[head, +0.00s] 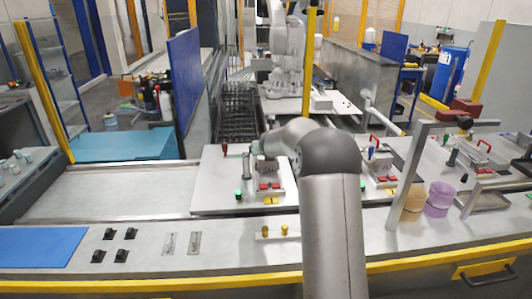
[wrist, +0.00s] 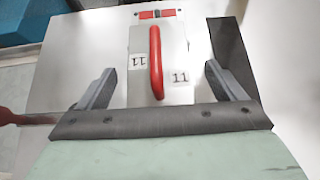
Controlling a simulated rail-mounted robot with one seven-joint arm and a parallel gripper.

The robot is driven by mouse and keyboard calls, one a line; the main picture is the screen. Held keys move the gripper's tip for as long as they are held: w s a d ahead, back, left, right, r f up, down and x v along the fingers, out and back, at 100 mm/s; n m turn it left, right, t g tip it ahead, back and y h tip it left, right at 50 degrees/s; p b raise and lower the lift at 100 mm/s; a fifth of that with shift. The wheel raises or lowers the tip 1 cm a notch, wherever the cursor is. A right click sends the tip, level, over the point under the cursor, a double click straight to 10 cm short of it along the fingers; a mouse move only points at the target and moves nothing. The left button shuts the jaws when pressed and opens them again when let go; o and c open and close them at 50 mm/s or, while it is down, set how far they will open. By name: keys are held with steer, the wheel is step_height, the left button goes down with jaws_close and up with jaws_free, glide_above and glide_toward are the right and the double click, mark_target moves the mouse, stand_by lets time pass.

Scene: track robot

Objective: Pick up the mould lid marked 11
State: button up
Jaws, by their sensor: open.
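In the wrist view, the mould lid (wrist: 141,38) is a light grey block with an upright red bar handle (wrist: 156,60). The fingers look apart from the handle; the height gap cannot be told. In the head view, my arm reaches over the worktop station, and the lid cannot be made out there.
Red blocks (wrist: 158,14) lie beyond the lid. A red-tipped rod (wrist: 22,117) is left of my gripper. In the head view, a green button (head: 238,193) and yellow knobs (head: 284,230) stand near the station. A similar station with a red handle (head: 373,141) is right.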

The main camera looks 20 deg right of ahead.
steer(key=shift+x, duration=1.4)
steer(key=shift+a, duration=0.1)
steer(key=c, duration=1.3)
steer(key=shift+r, duration=0.1)
